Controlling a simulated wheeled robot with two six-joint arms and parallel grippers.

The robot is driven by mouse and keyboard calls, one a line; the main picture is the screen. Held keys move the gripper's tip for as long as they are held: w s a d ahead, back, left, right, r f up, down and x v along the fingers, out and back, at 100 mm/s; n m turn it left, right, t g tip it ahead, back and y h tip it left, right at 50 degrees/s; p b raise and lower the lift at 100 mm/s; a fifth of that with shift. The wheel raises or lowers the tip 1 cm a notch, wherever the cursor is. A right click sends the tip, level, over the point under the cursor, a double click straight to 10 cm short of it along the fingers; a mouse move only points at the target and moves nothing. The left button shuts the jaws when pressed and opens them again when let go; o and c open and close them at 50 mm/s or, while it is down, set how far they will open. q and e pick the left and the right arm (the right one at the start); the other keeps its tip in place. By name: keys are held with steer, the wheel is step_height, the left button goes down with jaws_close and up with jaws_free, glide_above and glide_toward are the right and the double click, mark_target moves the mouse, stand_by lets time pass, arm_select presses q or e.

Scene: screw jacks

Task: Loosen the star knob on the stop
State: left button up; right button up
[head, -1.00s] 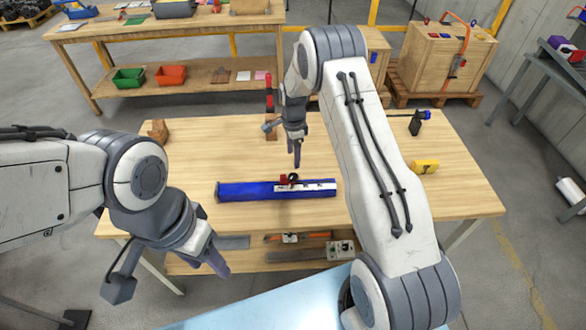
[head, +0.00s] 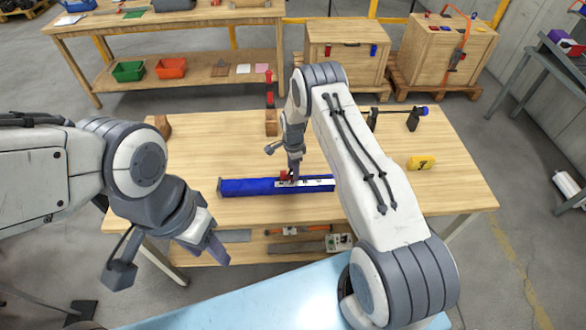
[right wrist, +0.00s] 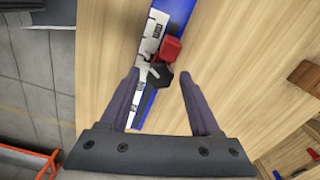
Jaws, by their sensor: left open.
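A blue rail (head: 245,188) with a white scale lies across the table; it also shows in the right wrist view (right wrist: 178,12). The stop is a small red block (right wrist: 170,48) on the rail, with a black star knob (right wrist: 160,75) beside it. My right gripper (head: 292,180) is low over the stop and partly hides it in the head view. In the right wrist view its fingers (right wrist: 159,74) are open, with the knob between their tips and gaps showing on both sides. My left gripper (head: 220,256) is open and empty, off the table's front left.
A yellow object (head: 421,163) and a black clamp-like tool (head: 413,120) are on the table's right side. A wooden block with a red upright part (head: 270,122) stands behind the rail. The lower shelf holds several tools.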

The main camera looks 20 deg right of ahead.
jaws_close()
steer(key=shift+f+b, duration=0.15)
steer(key=shift+b, duration=0.25)
steer(key=n+b, duration=0.3)
steer(key=shift+f+b, duration=0.1)
steer(key=shift+b, duration=0.2)
steer(key=shift+r+n+b, duration=0.2)
steer(key=shift+n+b, duration=0.15)
steer(key=shift+n, duration=0.35)
steer(key=shift+r, duration=0.1)
steer(key=shift+o, duration=1.8)
jaws_free()
